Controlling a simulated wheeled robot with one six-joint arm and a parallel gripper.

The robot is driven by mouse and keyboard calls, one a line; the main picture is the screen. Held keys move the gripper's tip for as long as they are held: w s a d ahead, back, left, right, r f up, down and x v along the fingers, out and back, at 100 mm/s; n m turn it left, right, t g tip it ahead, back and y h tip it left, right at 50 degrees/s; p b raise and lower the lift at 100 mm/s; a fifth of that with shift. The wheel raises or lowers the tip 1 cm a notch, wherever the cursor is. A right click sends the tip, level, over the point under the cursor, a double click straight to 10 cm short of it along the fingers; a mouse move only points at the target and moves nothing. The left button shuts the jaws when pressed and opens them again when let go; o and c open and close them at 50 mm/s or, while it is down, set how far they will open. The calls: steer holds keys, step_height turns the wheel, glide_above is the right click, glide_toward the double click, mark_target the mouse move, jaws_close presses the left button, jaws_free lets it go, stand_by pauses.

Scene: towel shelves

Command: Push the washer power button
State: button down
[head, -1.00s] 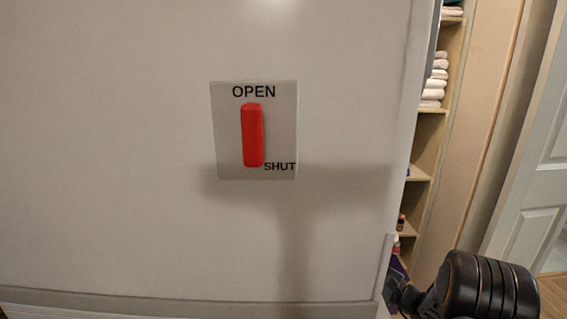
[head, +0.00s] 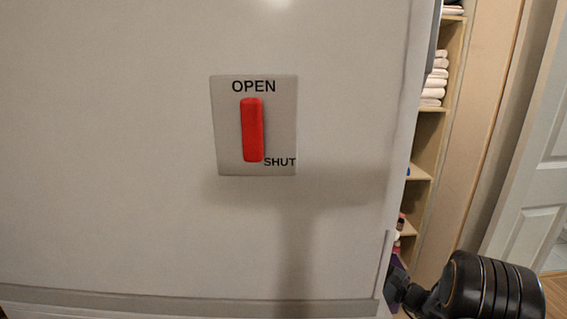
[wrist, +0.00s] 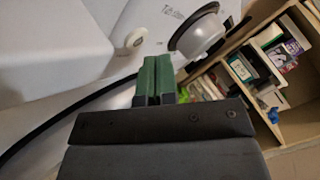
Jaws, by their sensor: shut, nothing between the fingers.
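In the wrist view my gripper (wrist: 153,80) has green fingers that are together with nothing between them. A small round off-white button or knob (wrist: 135,38) sits on a pale surface just beyond and left of the fingertips. It looks apart from them, though the gap is hard to judge. I cannot tell for sure that it is the washer power button. A larger grey round part with a dark rim (wrist: 203,40) is right of the fingertips. Partly readable lettering (wrist: 170,14) lies between them. The gripper fingers do not show in the head view.
A large white panel (head: 110,150) fills the head view, with a red lever (head: 252,130) on a plate marked OPEN and SHUT. Shelves with folded towels (head: 433,88) stand right. The wrist view shows a dark hose (wrist: 60,115) and a wooden shelf (wrist: 297,118) holding boxes.

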steer(key=shift+d, duration=0.1)
steer(key=shift+d+b, duration=0.5)
steer(key=shift+d, duration=2.45)
